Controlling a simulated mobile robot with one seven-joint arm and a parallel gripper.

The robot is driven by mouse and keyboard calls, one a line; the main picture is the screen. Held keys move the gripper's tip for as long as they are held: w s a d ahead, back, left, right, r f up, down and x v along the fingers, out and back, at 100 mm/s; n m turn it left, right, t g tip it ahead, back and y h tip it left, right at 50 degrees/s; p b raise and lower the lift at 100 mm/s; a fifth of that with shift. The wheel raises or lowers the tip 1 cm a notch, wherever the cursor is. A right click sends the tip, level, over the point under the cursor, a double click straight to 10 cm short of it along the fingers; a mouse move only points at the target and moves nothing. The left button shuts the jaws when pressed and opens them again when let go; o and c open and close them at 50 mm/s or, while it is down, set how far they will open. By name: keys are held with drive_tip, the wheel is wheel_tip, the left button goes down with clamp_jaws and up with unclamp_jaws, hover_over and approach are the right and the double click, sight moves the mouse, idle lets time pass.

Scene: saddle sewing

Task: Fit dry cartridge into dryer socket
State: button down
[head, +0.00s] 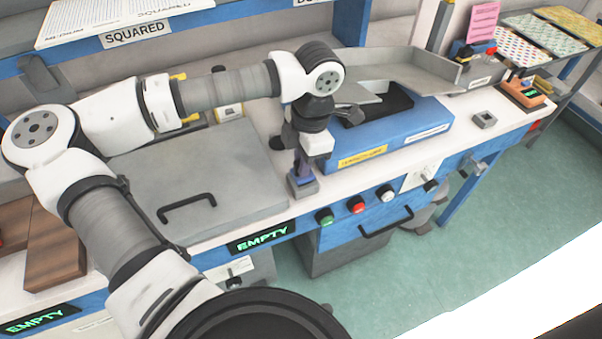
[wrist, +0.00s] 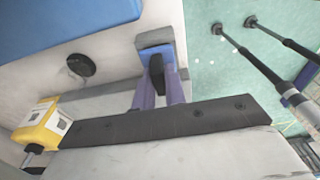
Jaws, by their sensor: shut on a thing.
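My gripper (head: 302,168) points down at the front edge of the white bench, and its purple fingers are shut on a small cartridge. In the wrist view the fingers (wrist: 160,92) close around a dark and blue piece, the cartridge (wrist: 156,68). Its far end meets a grey block (wrist: 154,39), which looks like a socket. The same grey block (head: 303,188) shows below the fingers in the head view. I cannot tell whether the cartridge is seated in it or only above it. The fingers hide most of the cartridge.
A grey lidded box (head: 190,165) stands left of the gripper, and a blue unit (head: 400,138) with a dark recess stands behind right. Green, red and white buttons (head: 356,204) line the bench front. Another small grey block (head: 483,120) sits farther right, with clear bench around it.

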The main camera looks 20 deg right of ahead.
drive_tip(key=shift+r+p, duration=0.5)
drive_tip(key=shift+r, duration=0.95)
drive_tip(key=shift+r, duration=0.2)
drive_tip(key=shift+r+p, duration=0.75)
drive_tip(key=shift+r, duration=1.2)
